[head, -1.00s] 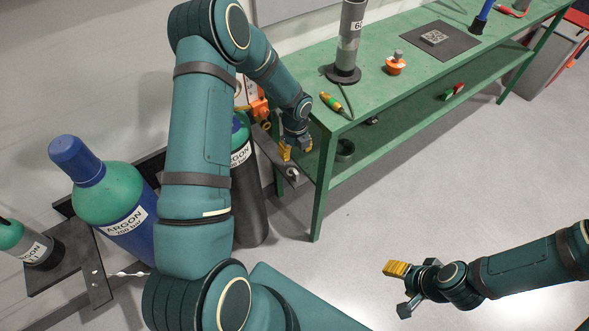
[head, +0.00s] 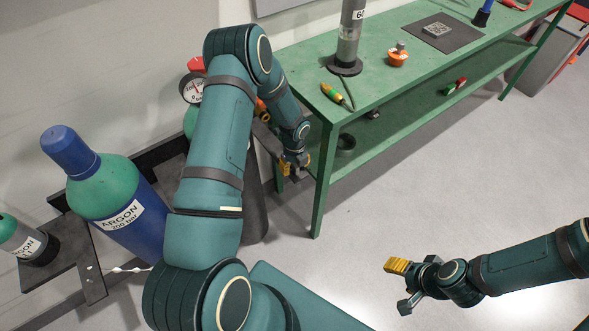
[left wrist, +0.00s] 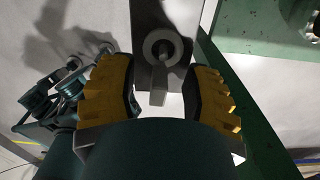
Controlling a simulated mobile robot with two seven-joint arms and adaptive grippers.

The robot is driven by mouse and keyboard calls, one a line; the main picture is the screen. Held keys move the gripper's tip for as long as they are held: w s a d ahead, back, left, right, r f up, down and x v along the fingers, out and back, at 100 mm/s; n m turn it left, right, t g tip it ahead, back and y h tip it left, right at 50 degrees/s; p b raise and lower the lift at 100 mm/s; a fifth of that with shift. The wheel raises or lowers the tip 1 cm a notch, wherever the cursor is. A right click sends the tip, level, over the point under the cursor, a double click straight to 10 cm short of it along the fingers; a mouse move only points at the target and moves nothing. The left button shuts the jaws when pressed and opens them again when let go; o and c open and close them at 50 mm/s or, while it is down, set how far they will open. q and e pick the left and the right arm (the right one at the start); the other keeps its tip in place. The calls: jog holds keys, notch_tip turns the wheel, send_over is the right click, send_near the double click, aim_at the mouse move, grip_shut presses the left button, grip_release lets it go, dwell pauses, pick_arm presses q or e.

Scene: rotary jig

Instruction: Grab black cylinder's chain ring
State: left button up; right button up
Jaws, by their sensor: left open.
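The black cylinder (head: 256,215) stands beside the bench's near left leg, mostly hidden behind my left arm. My left gripper (head: 294,165) is open, to the right of the cylinder and by the end of a dark bracket. In the left wrist view a grey ring (left wrist: 149,52) with a short flat tab lies just beyond and between the yellow fingertips of my left gripper (left wrist: 165,75). It looks like the chain ring; nothing is held. The ring is hidden in the head view. My right gripper (head: 403,285) is open and empty over the floor.
The green bench (head: 385,95) runs close to the right of my left gripper, its leg (head: 321,190) nearby. A blue argon cylinder (head: 150,235) stands at the left in a dark rack (head: 92,285). The floor right of the bench leg is clear.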

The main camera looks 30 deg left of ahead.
pick_arm(q)
grip_shut()
jog(key=shift+r, duration=0.1)
dwell(0.3)
jog(key=shift+s+r, duration=0.2)
jog(key=shift+r, duration=0.2)
notch_tip(320, 180, up, 6)
jog(key=shift+w+r+p, duration=0.1)
jog(key=shift+p, duration=0.9)
jog(key=s+d+b, duration=0.1)
jog(key=s+d, duration=0.2)
jog(key=s, duration=0.6)
jog(key=s+d+b, duration=0.1)
jog(key=s+d, duration=0.3)
jog(key=s, duration=0.5)
jog(key=shift+s, duration=0.25)
